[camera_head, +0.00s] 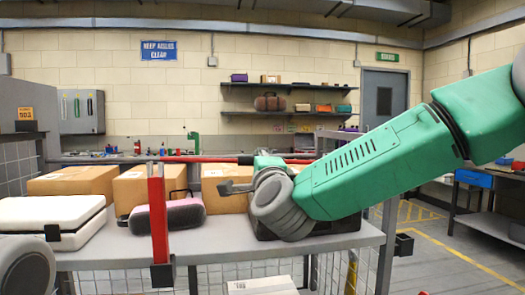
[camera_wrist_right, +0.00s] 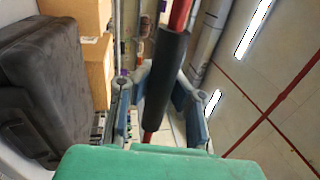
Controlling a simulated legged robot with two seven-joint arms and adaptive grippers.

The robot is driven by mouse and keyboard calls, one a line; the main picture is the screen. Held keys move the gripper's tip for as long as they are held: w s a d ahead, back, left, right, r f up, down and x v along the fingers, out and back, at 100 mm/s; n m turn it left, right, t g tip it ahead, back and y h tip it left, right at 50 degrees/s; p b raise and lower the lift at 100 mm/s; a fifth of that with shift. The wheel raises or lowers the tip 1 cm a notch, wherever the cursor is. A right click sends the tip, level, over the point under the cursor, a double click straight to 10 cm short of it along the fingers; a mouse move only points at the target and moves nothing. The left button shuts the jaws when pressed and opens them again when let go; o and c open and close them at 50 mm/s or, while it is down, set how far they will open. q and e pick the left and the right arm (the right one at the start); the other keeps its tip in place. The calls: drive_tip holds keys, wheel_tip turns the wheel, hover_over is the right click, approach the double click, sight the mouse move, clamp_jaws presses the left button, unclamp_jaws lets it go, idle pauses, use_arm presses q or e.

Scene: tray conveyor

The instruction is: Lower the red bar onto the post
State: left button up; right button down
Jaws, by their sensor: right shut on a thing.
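The red bar (camera_head: 205,159) lies roughly level across the head view, with a dark sleeve near its middle. The sleeve (camera_wrist_right: 166,73) and red bar (camera_wrist_right: 180,14) also show in the wrist view. My right gripper (camera_wrist_right: 160,90) is shut on the bar at this sleeve, with a finger on each side. In the head view it is partly hidden behind my green arm and grey wrist. The red post (camera_head: 158,218) stands upright at the table's front edge. The bar's left end appears close to the post's top; I cannot tell whether they touch. My left gripper is out of view.
The grey table (camera_head: 225,240) carries cardboard boxes (camera_head: 72,181), a white case (camera_head: 48,222), a pink and black bag (camera_head: 184,214) and a dark case behind my right wrist. Wall shelves (camera_head: 285,85) hold several items. The floor at right has open room.

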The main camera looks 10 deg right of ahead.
drive_tip(key=shift+s+a+f+n+b, duration=0.1)
drive_tip(key=shift+a+f+n+b, duration=0.1)
drive_tip(key=shift+f, duration=0.4)
drive_tip(key=shift+s+a+f+n+b, duration=0.1)
drive_tip(key=shift+f+n+b, duration=0.1)
drive_tip(key=shift+f, duration=0.35)
drive_tip(key=shift+f, duration=0.1)
drive_tip(key=c, duration=1.6)
unclamp_jaws()
drive_tip(key=shift+s, duration=0.1)
drive_tip(key=shift+o, duration=0.9)
drive_tip(key=shift+s+d+r, duration=0.2)
drive_tip(key=shift+s+r, duration=0.1)
drive_tip(key=shift+r, duration=0.05)
drive_tip(key=v, duration=1.1)
drive_tip(key=shift+s+f, duration=0.25)
drive_tip(key=shift+s, duration=0.1)
drive_tip(key=shift+d, duration=0.1)
